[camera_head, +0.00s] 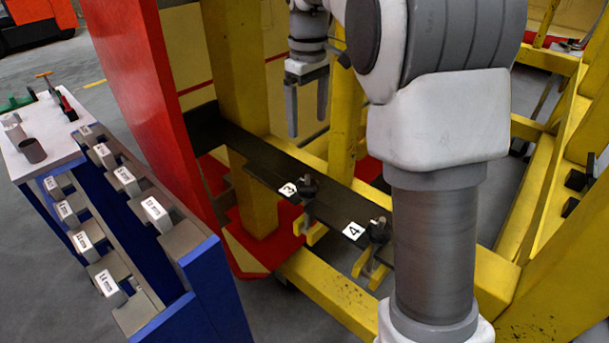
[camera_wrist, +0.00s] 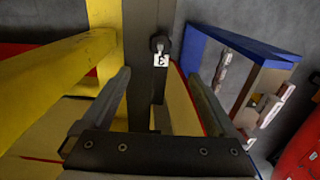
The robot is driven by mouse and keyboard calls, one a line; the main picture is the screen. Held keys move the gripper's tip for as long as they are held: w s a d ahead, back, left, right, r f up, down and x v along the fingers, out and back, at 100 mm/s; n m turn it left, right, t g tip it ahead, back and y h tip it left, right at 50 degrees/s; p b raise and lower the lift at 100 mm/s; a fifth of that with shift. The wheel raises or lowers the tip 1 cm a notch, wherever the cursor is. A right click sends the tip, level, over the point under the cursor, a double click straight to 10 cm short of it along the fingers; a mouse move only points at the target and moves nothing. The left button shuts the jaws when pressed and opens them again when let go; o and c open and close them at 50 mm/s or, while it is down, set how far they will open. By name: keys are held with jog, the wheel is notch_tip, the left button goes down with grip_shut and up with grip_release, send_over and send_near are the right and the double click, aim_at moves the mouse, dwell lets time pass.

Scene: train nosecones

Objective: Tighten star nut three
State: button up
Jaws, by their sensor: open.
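Star nut three (camera_head: 308,186) is a dark knob on the black bar (camera_head: 262,158), beside a white label "3" (camera_head: 288,189). In the wrist view the star nut (camera_wrist: 159,43) shows past the fingertips, at the upper middle, with its label (camera_wrist: 160,60) just below it in the picture. My gripper (camera_head: 307,126) points down with its fingers apart and empty. It is above and behind the nut in the head view. In the wrist view my gripper (camera_wrist: 158,76) has one finger on each side of the bar's line. It is apart from the nut.
Another star nut (camera_head: 378,230) with label "4" (camera_head: 353,231) sits farther right on the bar. Yellow beams (camera_head: 330,293) and a red panel (camera_head: 160,110) surround the bar. A blue rack (camera_head: 212,285) with labelled sockets and a white-topped table (camera_head: 40,150) stand at left.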

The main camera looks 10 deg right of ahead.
aim_at(307, 182)
notch_tip(307, 182, down, 17)
jog(key=shift+s+r+b, duration=0.1)
jog(key=shift+b, duration=0.55)
jog(key=c, duration=1.4)
